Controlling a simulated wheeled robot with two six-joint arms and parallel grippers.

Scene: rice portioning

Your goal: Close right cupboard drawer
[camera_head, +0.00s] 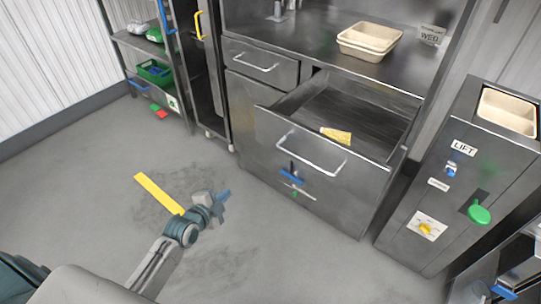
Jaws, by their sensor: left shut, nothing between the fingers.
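The right cupboard drawer (372,118) is pulled out from the steel cupboard, with its inside showing. Its front panel (340,183) carries a pale bar handle (312,160). A yellow object (336,135) lies inside near the front. My left gripper (224,200) is shut and empty, left of the drawer front and apart from it.
A shut left drawer (262,64) is beside the open one. Beige trays (369,39) stand on the counter. A steel unit marked LIFT (448,180) with a green knob (479,213) stands to the right. Shelving (160,78) is back left. Open floor lies before the cupboard.

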